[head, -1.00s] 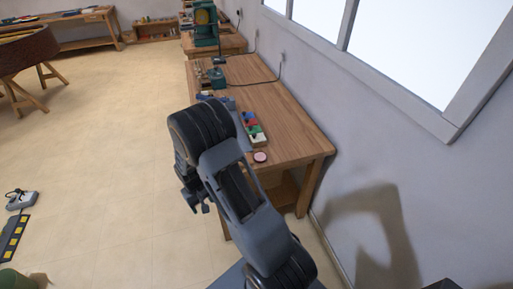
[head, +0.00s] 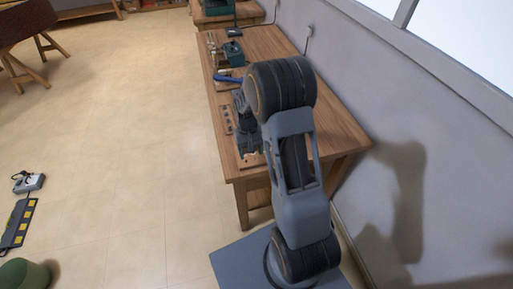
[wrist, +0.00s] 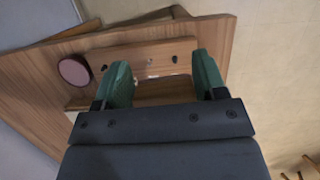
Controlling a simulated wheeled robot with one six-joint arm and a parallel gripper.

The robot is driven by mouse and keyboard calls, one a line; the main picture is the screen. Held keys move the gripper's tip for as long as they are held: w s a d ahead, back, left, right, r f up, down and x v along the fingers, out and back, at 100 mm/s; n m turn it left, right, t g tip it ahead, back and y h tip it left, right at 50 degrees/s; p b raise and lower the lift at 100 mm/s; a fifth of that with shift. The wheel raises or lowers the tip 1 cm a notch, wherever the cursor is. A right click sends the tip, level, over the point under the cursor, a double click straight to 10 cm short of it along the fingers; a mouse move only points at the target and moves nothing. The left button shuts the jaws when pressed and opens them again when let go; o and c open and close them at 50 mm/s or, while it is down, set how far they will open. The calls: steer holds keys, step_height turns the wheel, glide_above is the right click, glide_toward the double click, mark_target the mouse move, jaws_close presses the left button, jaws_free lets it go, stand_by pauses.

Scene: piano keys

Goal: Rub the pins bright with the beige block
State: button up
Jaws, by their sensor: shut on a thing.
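In the wrist view my gripper (wrist: 163,80) has its two green fingers set apart, closed on a tan-beige block (wrist: 163,92) between them. The block's lower part is hidden by my gripper body. Just beyond it lies a wooden board (wrist: 125,58) with small dark spots and a small pale spot near the block; these may be pins, but are too small to tell. I cannot tell whether the block touches them. In the head view my gripper (head: 250,152) is low over the near left end of the workbench, partly hidden by my arm.
A dark pink round tin or disc (wrist: 74,70) lies beside the board. The workbench (head: 335,120) runs along the wall, with a strip with round marks (head: 227,120), a blue-handled tool (head: 229,78) and a green device (head: 233,53) on it.

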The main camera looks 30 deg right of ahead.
steer(key=shift+s+d+f+m+g+b, duration=0.15)
steer(key=shift+s+d+f+b, duration=0.1)
steer(key=shift+d+f+b, duration=0.5)
steer(key=shift+s+d+f+m+g+b, duration=0.2)
steer(key=shift+d+f+b, duration=0.25)
steer(key=shift+b, duration=0.55)
